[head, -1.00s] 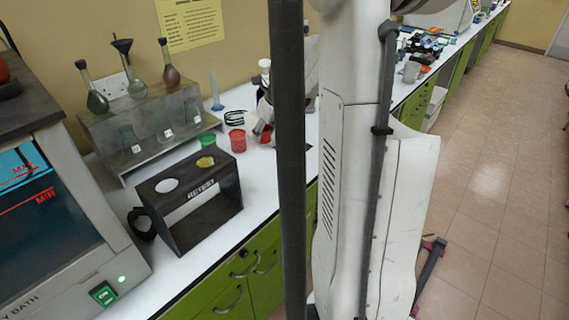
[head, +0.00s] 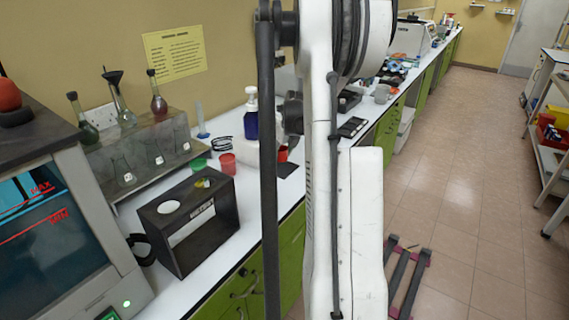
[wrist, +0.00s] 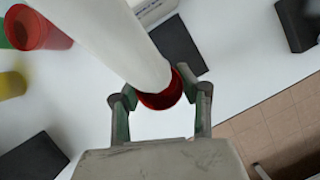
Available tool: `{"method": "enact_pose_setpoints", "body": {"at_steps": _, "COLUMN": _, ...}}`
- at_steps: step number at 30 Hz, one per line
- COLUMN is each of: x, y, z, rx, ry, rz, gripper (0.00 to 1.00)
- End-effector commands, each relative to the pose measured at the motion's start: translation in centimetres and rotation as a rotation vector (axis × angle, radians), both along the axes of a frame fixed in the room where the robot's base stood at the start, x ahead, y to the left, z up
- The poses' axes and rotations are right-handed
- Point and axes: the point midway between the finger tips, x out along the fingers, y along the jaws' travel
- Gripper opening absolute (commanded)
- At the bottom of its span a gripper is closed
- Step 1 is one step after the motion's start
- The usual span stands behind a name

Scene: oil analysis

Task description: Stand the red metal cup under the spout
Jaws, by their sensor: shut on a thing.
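My gripper (wrist: 160,93) is shut on the red metal cup (wrist: 163,99), with a finger on each side of it in the wrist view. A thick white tube-like part (wrist: 110,40) crosses above the cup and hides much of its mouth; it looks like the spout, though I cannot tell its height above the cup. In the head view a blue bottle with a white top (head: 251,118) stands on the bench beside my arm. A patch of red, probably the held cup (head: 283,153), shows between my arm links; my gripper is hidden there.
Another red cup (head: 227,164) and a green cup (head: 198,165) stand left of the bottle. A dark pad (head: 288,170) lies near the bench edge. The black RETEST stand (head: 165,245) is front left, glassware behind it. White bench shows around the held cup.

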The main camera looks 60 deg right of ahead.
Motion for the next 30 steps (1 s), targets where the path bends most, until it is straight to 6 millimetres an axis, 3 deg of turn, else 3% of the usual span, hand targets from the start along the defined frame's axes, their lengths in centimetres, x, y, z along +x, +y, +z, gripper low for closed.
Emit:
{"method": "enact_pose_setpoints", "body": {"at_steps": 6, "x": 0.1, "y": -1.9, "z": -1.1, "rx": 0.000, "ry": 0.000, "rz": 0.000, "gripper": 0.03}}
{"method": "enact_pose_setpoints", "body": {"at_steps": 11, "x": 0.1, "y": -2.0, "z": -2.0, "rx": 0.000, "ry": 0.000, "rz": 0.001, "gripper": 0.03}}
{"method": "enact_pose_setpoints", "body": {"at_steps": 18, "x": 0.1, "y": -1.9, "z": -5.0, "rx": 0.000, "ry": 0.000, "rz": 0.001, "gripper": 0.03}}
{"method": "enact_pose_setpoints", "body": {"at_steps": 30, "x": 0.1, "y": -1.9, "z": -5.6, "rx": 0.000, "ry": 0.000, "rz": 0.001, "gripper": 0.03}}
